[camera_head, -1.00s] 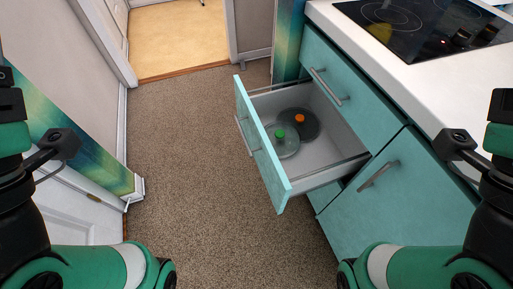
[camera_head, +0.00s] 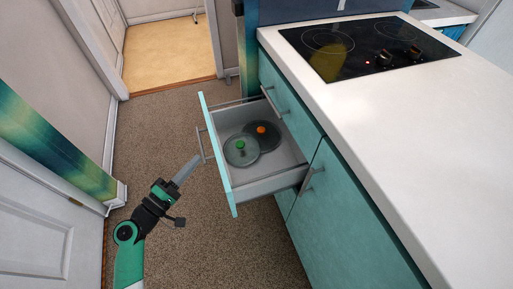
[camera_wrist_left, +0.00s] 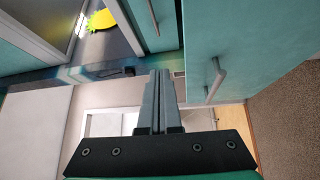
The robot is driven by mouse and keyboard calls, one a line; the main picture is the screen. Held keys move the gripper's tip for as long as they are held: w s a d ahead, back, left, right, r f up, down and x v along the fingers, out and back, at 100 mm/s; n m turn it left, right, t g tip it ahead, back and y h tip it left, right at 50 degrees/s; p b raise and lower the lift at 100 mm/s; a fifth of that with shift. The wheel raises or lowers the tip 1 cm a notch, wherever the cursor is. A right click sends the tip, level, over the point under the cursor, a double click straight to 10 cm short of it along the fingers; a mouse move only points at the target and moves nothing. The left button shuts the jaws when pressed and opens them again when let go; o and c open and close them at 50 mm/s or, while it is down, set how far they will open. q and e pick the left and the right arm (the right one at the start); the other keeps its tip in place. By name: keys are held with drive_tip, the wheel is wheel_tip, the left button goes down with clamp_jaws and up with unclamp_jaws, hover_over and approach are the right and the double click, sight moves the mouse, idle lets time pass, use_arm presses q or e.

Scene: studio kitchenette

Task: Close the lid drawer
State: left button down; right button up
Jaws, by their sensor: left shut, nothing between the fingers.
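The lid drawer (camera_head: 218,150) is pulled out from the teal cabinet in the head view. Inside lie a lid with a green knob (camera_head: 240,151) and a darker lid with an orange knob (camera_head: 263,134). My left gripper (camera_head: 196,158) is shut and empty, in front of the drawer's outer face, close to its bar handle (camera_head: 202,145). Whether it touches the handle cannot be told. In the left wrist view the shut fingers (camera_wrist_left: 158,75) point toward the top, left of a teal front (camera_wrist_left: 250,45) with a bar handle (camera_wrist_left: 215,80). My right gripper is not in view.
The white counter (camera_head: 370,120) with a black cooktop (camera_head: 355,45) runs along the right. A closed cabinet door (camera_head: 345,225) is below it. Carpet (camera_head: 150,130) lies free left of the drawer; a white door (camera_head: 40,230) stands at far left.

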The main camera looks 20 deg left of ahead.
use_arm(q)
drive_tip(key=s+a+f+n+y, duration=0.3)
drive_tip(key=s+a+f, duration=0.1)
drive_tip(key=a, duration=0.2)
drive_tip(key=shift+g, duration=0.3)
drive_tip(key=w+d, duration=0.1)
drive_tip(key=w, duration=0.2)
drive_tip(key=w+d+b, duration=0.1)
drive_tip(key=w, duration=0.3)
drive_tip(key=w+d+b, duration=0.1)
drive_tip(key=w, duration=0.3)
drive_tip(key=shift+w+f, duration=0.15)
drive_tip(key=shift+w, duration=0.05)
drive_tip(key=shift+w+d+b, duration=0.3)
drive_tip(key=shift+w+d, duration=0.05)
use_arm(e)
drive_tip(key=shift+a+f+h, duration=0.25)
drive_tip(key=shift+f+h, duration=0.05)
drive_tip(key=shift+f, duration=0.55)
